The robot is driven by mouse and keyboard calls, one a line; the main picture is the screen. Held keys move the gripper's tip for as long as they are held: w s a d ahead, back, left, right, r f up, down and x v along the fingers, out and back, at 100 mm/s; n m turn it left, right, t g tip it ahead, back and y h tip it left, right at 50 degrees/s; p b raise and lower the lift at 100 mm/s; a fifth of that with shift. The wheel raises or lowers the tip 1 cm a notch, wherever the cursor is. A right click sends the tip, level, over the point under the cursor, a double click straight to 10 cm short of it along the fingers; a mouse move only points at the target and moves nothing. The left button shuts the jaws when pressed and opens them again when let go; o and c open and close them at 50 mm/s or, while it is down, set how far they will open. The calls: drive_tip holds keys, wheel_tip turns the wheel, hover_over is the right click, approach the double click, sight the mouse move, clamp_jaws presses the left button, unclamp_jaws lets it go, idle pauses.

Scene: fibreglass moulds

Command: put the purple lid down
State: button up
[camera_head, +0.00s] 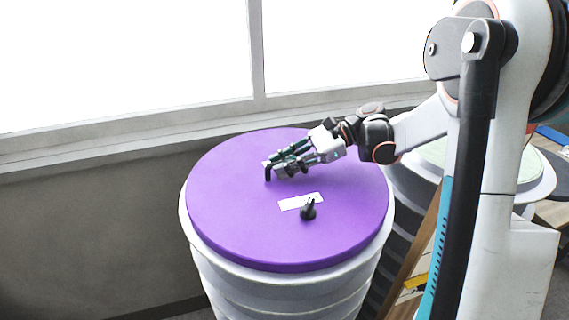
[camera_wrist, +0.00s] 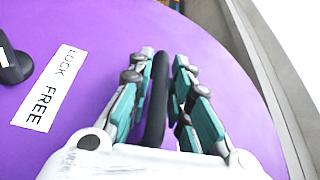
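The purple lid (camera_head: 235,215) is a large round disc lying on top of a white ribbed drum-like mould (camera_head: 250,285). The white rim shows past the lid's near and left edges. In the wrist view the lid (camera_wrist: 225,30) fills most of the picture. A black handle (camera_wrist: 157,100) stands up from the lid between the two fingers of my gripper (camera_wrist: 163,58). My gripper (camera_head: 277,167) is at the lid's far side. Its fingers are close together on both sides of the handle and look shut on it. The exact contact is partly hidden.
A white label (camera_head: 300,201) reading "LOCK FREE" and a black knob (camera_head: 308,210) are on the lid. A second, pale-topped mould (camera_head: 540,178) stands at the right behind my arm. A window sill (camera_head: 130,143) and grey wall (camera_head: 90,220) run behind and left.

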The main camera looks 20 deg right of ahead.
sight(311, 173)
drive_tip(key=shift+o, duration=0.3)
drive_tip(key=shift+d+r, duration=0.1)
drive_tip(key=shift+r, duration=0.05)
drive_tip(key=v, duration=0.7)
drive_tip(key=shift+d, duration=0.1)
